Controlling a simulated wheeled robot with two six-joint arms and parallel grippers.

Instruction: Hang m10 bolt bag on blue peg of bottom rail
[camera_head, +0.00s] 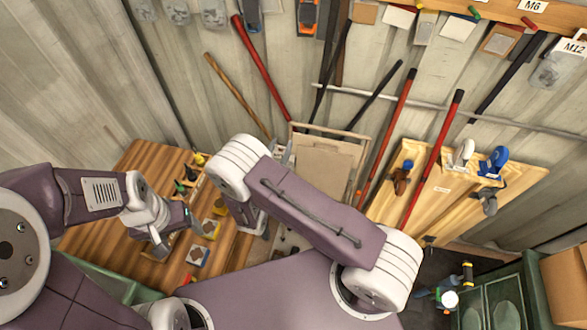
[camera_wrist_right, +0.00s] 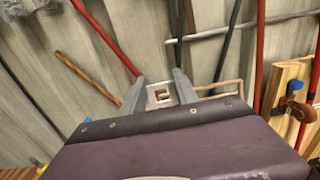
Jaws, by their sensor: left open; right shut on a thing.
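My right gripper (camera_wrist_right: 160,92) is shut on a small pale, clear-looking piece with a brownish patch (camera_wrist_right: 160,97). It may be the bolt bag, but most of it is hidden and no label shows. In the head view my own right arm covers most of this gripper. A wooden rail (camera_head: 480,8) with coloured pegs and the tags M6 and M12 runs along the top right. My left gripper (camera_head: 172,228) is open and empty over the wooden bench.
The wooden bench (camera_head: 130,215) holds small blocks and tools. A wooden frame (camera_head: 325,165) and long-handled tools, including a red bar (camera_head: 262,70), lean on the ribbed wall. A tool board (camera_head: 440,190) stands right, above a green cabinet (camera_head: 505,290).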

